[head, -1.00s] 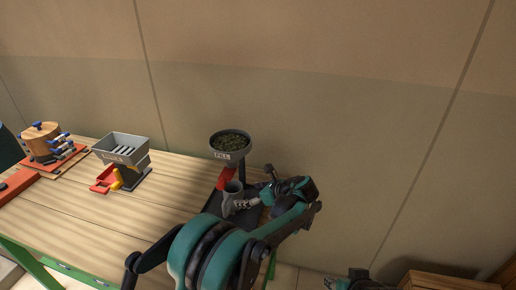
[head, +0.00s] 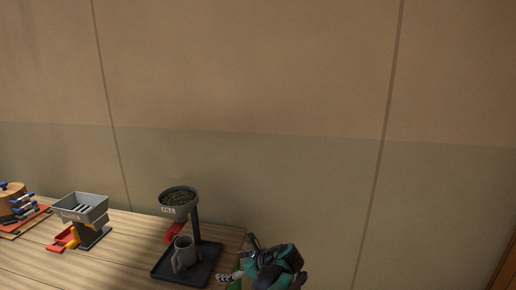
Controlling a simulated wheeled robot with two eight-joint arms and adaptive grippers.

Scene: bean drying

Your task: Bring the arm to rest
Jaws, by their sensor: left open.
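My left gripper (head: 226,277) is low in the head view, at the right end of the table. It is open and empty, with its fingers pointing left. It is apart from the grey mug (head: 184,253), which stands upright on a dark tray (head: 204,271) to its left. Above the mug is a round dark hopper (head: 178,198) on a post, labelled FILL and filled with green material, with a red chute (head: 173,232) under it. My right gripper is not in view.
The wooden table (head: 122,264) runs along the wall. A grey square hopper (head: 80,208) with a red and yellow base stands left of the tray. A wooden drum (head: 12,200) on a red base is at the far left. Right of the table is open floor-side space before the wall.

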